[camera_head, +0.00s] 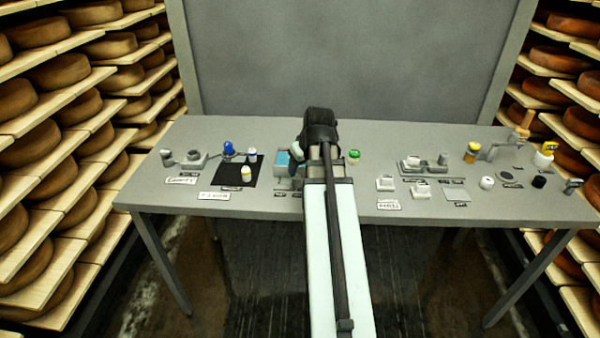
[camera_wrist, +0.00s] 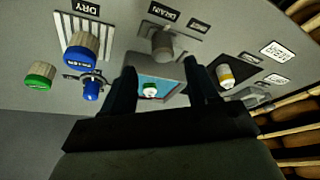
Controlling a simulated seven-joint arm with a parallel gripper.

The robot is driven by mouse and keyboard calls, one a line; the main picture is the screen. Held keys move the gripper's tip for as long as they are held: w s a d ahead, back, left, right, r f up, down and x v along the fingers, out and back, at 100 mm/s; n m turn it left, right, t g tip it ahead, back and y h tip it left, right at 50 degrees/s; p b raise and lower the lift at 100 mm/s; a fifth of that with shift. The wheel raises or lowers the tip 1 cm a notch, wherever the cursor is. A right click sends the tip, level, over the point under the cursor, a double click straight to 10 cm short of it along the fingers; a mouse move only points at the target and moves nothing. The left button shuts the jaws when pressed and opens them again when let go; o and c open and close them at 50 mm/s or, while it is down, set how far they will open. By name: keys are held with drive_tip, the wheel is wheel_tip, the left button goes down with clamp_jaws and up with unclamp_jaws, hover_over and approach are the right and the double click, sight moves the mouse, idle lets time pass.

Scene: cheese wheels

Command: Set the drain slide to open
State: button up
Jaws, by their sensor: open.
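The drain slide has a rounded grey knob (camera_wrist: 162,45) on a light grey plate, beside a black label (camera_wrist: 165,13) reading DRAIN. It stands at the edge of the basin (camera_wrist: 166,93), which has a blue-green inside. In the wrist view my gripper (camera_wrist: 160,66) is open, with its two dark fingers wide apart and nothing between them touching. The knob shows beyond the fingertips, between their lines. In the head view my arm hides the fingers and part of the basin (camera_head: 282,159). I cannot tell the slide's setting.
A blue-capped container (camera_wrist: 82,52) stands on the striped DRY plate, close to the left finger. A green-lidded jar (camera_head: 354,157) is right of my arm. A dark mat (camera_head: 230,172) with small bottles is left of the basin. Cheese shelves flank the table.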

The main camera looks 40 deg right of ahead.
drive_tip(key=v, duration=0.7)
idle(0.6)
